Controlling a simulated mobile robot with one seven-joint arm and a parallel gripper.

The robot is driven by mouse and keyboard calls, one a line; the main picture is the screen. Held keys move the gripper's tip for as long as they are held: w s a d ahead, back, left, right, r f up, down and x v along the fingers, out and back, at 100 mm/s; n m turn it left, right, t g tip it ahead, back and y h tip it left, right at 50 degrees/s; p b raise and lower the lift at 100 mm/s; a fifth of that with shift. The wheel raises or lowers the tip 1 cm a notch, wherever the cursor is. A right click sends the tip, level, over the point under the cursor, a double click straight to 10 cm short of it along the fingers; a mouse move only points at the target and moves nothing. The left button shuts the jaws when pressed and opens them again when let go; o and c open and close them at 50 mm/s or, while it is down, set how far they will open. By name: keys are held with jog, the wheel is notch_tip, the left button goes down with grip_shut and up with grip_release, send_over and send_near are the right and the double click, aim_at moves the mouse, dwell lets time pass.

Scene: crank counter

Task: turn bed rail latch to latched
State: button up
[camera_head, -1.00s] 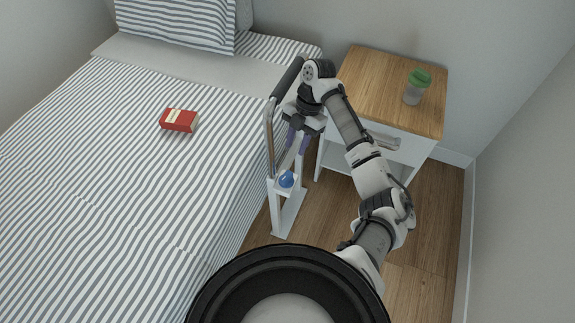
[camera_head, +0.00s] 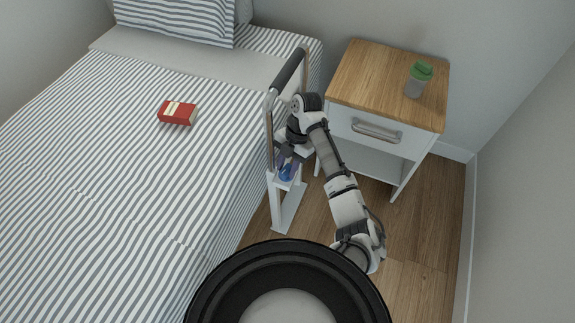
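The bed rail (camera_head: 270,140) is a metal frame with a dark padded top bar, standing upright along the right side of the bed. Its latch is a blue knob (camera_head: 286,172) on a white bracket low on the rail. My gripper (camera_head: 286,164) points down at the latch, with its purplish fingers at or right beside the blue knob. The fingers are small and partly overlap the knob and rail, so I cannot tell whether they touch it or how far apart they are.
A nightstand (camera_head: 350,75) with a drawer stands right of the rail and bears a green-lidded cup (camera_head: 417,82). Wooden floor (camera_head: 420,220) is clear in front of the nightstand.

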grip_shut()
jog(key=m+p, duration=0.1)
jog(key=m, duration=0.2)
jog(key=shift+s+r+t+y+p, duration=0.1)
jog(key=shift+t+y+p, duration=0.2)
jog(key=shift+y+p, duration=0.1)
jog(key=m+p, duration=0.1)
jog(key=m, duration=0.1)
jog(key=m+t+p, duration=0.1)
jog(key=m, duration=0.1)
jog(key=shift+s+m+t+y, duration=0.15)
jog(key=shift+m+t+y, duration=0.15)
jog(key=shift+y, duration=0.1)
jog(key=m+t+p, duration=0.1)
jog(key=m+p, duration=0.1)
jog(key=m, duration=0.2)
jog(key=shift+s+t+p, duration=0.1)
jog(key=shift+t+p, duration=0.25)
jog(key=shift+t, duration=0.05)
jog(key=shift+d+m+t+p, duration=0.1)
jog(key=shift+m+t+p, duration=0.55)
jog(key=shift+m, duration=0.95)
